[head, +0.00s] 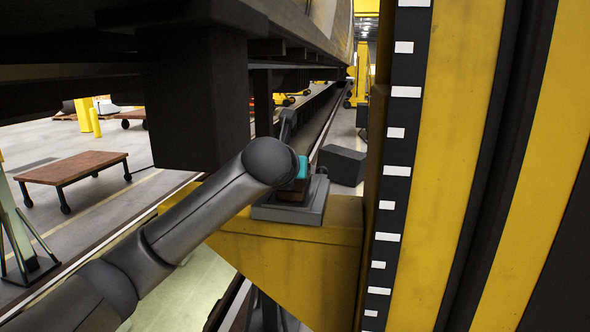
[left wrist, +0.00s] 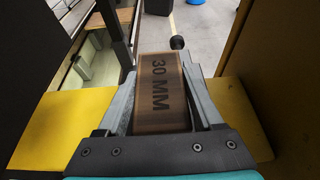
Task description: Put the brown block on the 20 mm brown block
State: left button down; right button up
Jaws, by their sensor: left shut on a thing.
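My left gripper (left wrist: 163,78) is shut on a brown block (left wrist: 161,85) marked "30 MM", gripped between its two fingers in the left wrist view. In the head view my left arm reaches in from the left, and brown material (head: 293,194) shows beneath the wrist, over a dark grey plate (head: 290,213). The arm hides most of the gripper there, so contact between the blocks cannot be told. My right gripper is in neither view.
The plate sits on a yellow bracket (head: 290,268) beside a tall yellow column (head: 455,170). A dark railcar underside (head: 200,100) hangs close above my left arm. A dark grey box (head: 342,165) stands beyond. A low brown-topped cart (head: 75,167) stands at the left.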

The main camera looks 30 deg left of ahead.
pick_arm(q)
jog(key=shift+c, duration=0.2)
grip_release()
jog(key=shift+f, duration=0.1)
jog(key=shift+s+r, duration=0.25)
jog(key=b+v, duration=0.1)
jog(key=v, duration=1)
jog(key=shift+s+d, duration=0.2)
jog(key=shift+s, duration=0.05)
